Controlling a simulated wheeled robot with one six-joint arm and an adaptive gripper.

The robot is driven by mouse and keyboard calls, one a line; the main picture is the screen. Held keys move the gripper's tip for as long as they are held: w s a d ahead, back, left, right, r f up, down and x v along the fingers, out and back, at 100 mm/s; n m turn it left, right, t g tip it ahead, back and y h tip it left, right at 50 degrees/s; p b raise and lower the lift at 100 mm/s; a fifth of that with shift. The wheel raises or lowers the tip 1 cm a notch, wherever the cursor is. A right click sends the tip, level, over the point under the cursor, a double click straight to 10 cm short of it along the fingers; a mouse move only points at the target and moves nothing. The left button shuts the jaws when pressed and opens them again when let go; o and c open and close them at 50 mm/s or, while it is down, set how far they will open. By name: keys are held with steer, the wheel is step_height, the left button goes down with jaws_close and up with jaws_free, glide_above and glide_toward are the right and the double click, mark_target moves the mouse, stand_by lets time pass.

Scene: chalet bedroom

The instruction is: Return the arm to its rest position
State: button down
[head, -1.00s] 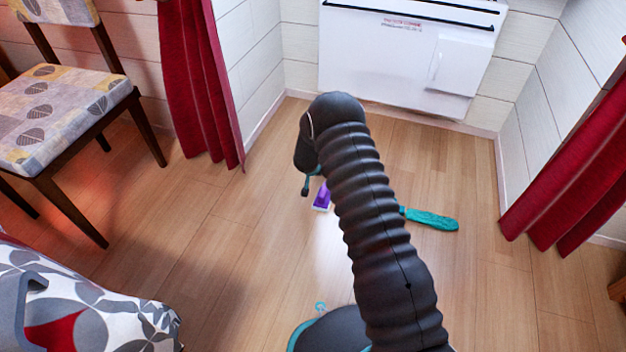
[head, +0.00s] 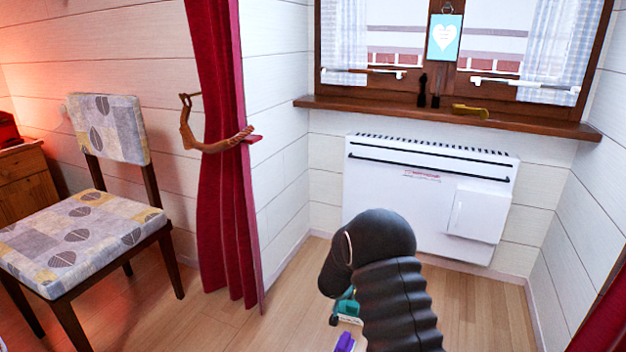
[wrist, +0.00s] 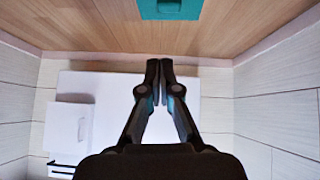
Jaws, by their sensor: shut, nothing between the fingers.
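My arm rises in the lower middle of the head view, dark and ribbed, with its bent end in front of the white heater. My gripper is mostly hidden behind the arm there. In the wrist view my gripper (wrist: 159,66) points away from the camera, its two dark fingers together at the tips with nothing between them. The wrist picture shows the floor at the top and the heater below.
A white heater (head: 400,205) hangs under a wooden sill (head: 350,110). A patterned chair (head: 75,228) and red curtain (head: 222,150) stand left. A purple thing (head: 345,342) shows low down. A teal thing (wrist: 170,9) lies on the floor. Open floor (head: 235,325) lies left of my arm.

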steer(key=s+d+r+p, duration=0.1)
steer(key=s+d+r, duration=0.2)
steer(key=s+r, duration=0.55)
steer(key=s+d+r+g+h+p, duration=0.1)
steer(key=s+d+r+p, duration=0.15)
steer(key=r, duration=1.05)
steer(key=s+d+r+p, duration=0.1)
steer(key=s+d+r, duration=0.4)
steer(key=r, duration=0.5)
steer(key=s+a+r+n+y+p, duration=0.1)
steer(key=s+a+r, duration=0.1)
steer(key=s, duration=0.8)
steer(key=s+a+r+n+y+p, duration=0.1)
steer(key=s+r, duration=0.4)
steer(key=s, duration=0.5)
steer(key=s+a+r+n+y+p, duration=0.2)
steer(key=s+a+r, duration=0.1)
steer(key=s, duration=0.7)
steer(key=shift+a+r+g+y, duration=0.2)
steer(key=shift+r+g+y, duration=0.1)
steer(key=shift+r, duration=0.15)
steer(key=shift+s, duration=0.1)
